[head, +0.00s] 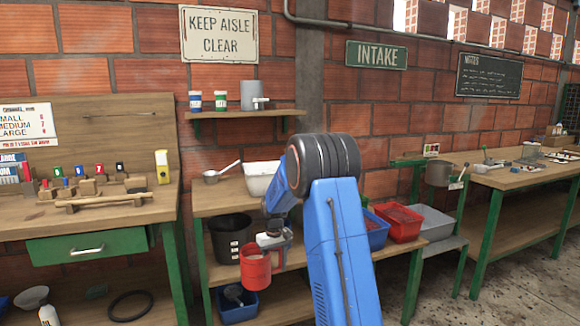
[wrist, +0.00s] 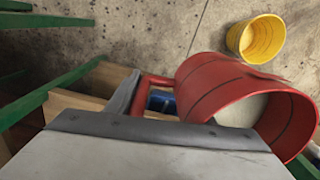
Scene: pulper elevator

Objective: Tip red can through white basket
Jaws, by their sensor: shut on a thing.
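The red can (head: 256,269) hangs in front of the middle bench, below its top, looking about upright. It fills the right of the wrist view (wrist: 215,85), where something pale shows inside its mouth. My gripper (head: 274,240) is shut on the can's side handle (wrist: 150,82). A white tub (head: 259,178), which may be the white basket, sits on the bench top behind my arm. My arm hides its right part, and I cannot see into it.
A black bucket (head: 229,238) and a blue bin (head: 237,304) stand on shelves below. A saucepan (head: 221,173) is left of the tub. Red (head: 399,222) and grey trays (head: 432,222) lie to the right. A yellow bucket (wrist: 262,38) stands on the floor.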

